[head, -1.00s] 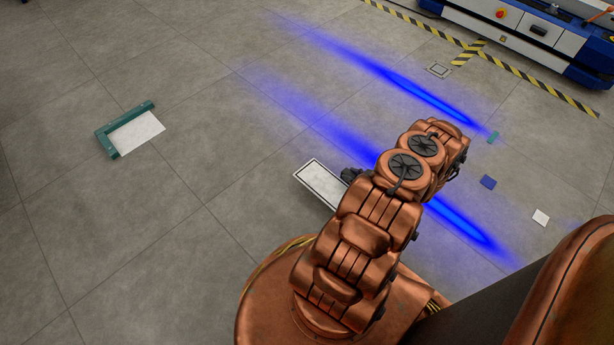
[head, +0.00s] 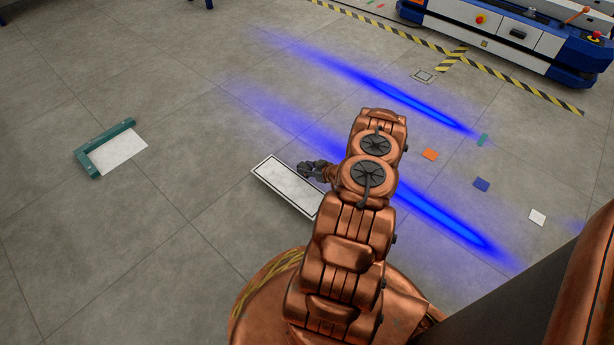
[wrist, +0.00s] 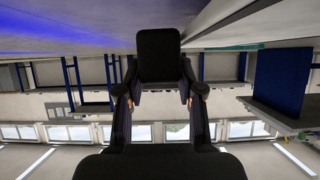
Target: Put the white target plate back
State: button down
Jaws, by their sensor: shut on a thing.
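A white rectangular plate with a thin dark border (head: 279,185) shows left of my arm in the head view, tilted across the picture. My gripper (head: 312,170) is at its upper right long edge and is shut on it. My arm hides the plate's lower right end. In the wrist view my gripper's dark fingers (wrist: 160,88) show upside down; the grip on the plate is not clear there. A plain white rectangle (head: 120,152) lies on the floor at the left, inside a teal L-shaped bracket (head: 92,162).
A blue and white cart (head: 510,35) stands at the top right behind yellow-black tape (head: 520,83). Floor between plate and bracket is clear.

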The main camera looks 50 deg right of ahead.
jog(key=shift+f+b, duration=1.05)
jog(key=shift+f, duration=0.75)
jog(key=shift+r, duration=0.1)
jog(key=c, duration=0.7)
grip_release()
